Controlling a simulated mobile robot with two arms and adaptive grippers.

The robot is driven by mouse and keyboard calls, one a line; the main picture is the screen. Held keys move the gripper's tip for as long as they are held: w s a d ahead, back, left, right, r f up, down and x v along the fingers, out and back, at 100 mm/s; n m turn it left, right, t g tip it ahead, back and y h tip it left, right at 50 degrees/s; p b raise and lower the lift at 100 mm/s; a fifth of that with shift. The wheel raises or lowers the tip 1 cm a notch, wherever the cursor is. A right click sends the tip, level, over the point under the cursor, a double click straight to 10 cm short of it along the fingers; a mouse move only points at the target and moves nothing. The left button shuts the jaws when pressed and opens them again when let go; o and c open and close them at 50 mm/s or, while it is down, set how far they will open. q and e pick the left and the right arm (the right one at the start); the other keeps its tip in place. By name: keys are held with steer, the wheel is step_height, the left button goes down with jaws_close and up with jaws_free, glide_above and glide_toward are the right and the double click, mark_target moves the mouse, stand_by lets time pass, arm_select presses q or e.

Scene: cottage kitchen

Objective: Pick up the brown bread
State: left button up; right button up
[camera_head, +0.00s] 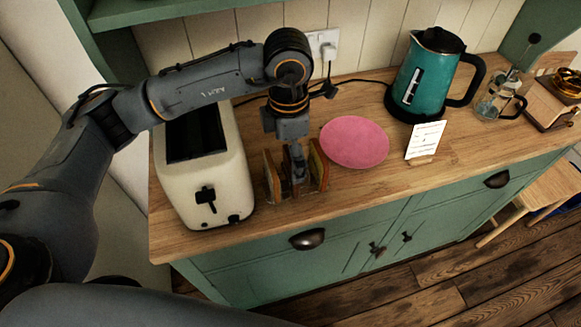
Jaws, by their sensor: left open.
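A small wooden rack (286,196) stands on the wooden counter, between the toaster and a pink plate. Upright slices show in it: a brown one (271,178) at the left and an orange-brown one (318,166) at the right. I cannot tell for sure which is the brown bread. My left gripper (297,174) points down at the rack, between these two slices. It is open, and its fingers hide the middle of the rack. Contact with a slice cannot be made out. My right gripper is not in view.
A cream toaster (222,178) stands close at the left. The pink plate (354,142) lies at the right, with a small white card (425,140), a teal kettle (424,80) and a glass jar (494,98) beyond it. The counter's front right is clear.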

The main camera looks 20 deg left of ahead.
arm_select(q)
step_height(320, 180, down, 4)
steer(key=shift+w+d+r+p, duration=0.15)
steer(key=shift+p, duration=0.7)
steer(key=shift+w+f, duration=0.1)
steer(key=shift+f, duration=0.45)
steer(key=c, duration=0.5)
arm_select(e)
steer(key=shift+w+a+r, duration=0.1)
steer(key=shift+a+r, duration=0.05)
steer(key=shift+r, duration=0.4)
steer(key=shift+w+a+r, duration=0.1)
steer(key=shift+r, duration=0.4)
arm_select(q)
steer(key=shift+r, duration=0.1)
